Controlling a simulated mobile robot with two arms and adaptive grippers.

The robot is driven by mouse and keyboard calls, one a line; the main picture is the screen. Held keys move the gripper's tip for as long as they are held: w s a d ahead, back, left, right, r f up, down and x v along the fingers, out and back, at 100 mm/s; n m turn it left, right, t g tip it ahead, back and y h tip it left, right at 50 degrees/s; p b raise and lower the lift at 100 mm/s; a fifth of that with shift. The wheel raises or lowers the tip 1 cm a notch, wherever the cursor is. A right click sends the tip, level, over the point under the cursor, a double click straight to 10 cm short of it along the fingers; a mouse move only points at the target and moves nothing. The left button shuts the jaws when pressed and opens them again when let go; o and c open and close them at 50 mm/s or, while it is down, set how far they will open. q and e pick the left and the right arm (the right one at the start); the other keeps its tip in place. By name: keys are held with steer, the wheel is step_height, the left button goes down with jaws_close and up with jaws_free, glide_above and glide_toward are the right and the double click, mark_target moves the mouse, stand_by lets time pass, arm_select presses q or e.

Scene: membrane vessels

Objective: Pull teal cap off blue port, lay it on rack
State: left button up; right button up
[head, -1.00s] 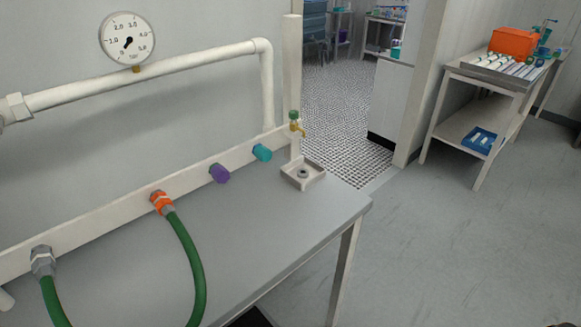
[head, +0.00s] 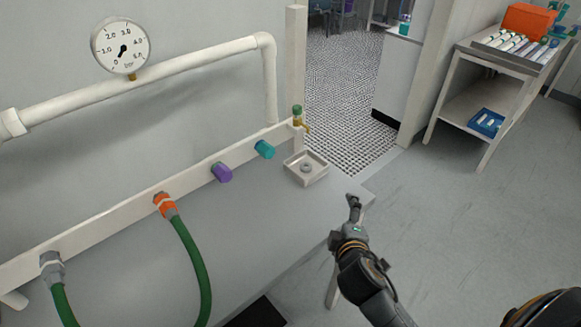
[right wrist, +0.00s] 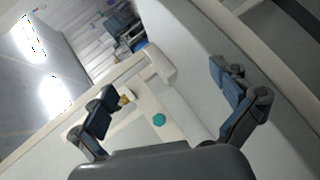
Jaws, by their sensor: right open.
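A teal cap (head: 265,149) sits on the pale wall manifold (head: 130,208), at the right end of its row of ports. The port behind the cap is hidden. In the right wrist view the teal cap (right wrist: 159,120) shows as a small disc, low between the fingers and some way off. My right gripper (head: 354,203) is open and empty, to the right of the cap and apart from it, over the bench's right end. Its spread fingers (right wrist: 168,95) also show in the right wrist view. My left gripper is not in view. I cannot tell which thing is the rack.
A purple cap (head: 221,172) and an orange coupling (head: 165,205) with a green hose (head: 198,265) are left of the teal cap. A small tap (head: 299,118) stands above a square basin (head: 291,173). A trolley (head: 470,115) with several tubes stands at right.

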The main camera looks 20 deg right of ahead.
steer(key=w+a+r+n+t+y, duration=0.1)
steer(key=w+r+n+t, duration=0.4)
steer(key=w+r+n, duration=0.3)
steer(key=n+y, duration=1)
steer(key=n, duration=1.1)
glide_toward(270, 154)
steer(key=w, duration=0.2)
steer(key=shift+a+b+x, duration=0.1)
steer(key=shift+b+x, duration=0.35)
steer(key=shift+x, duration=2)
steer(key=shift+a+b+x, duration=0.15)
steer(key=shift+b+x, duration=0.3)
steer(key=shift+x, duration=2)
steer(key=shift+s, duration=0.15)
jaws_close()
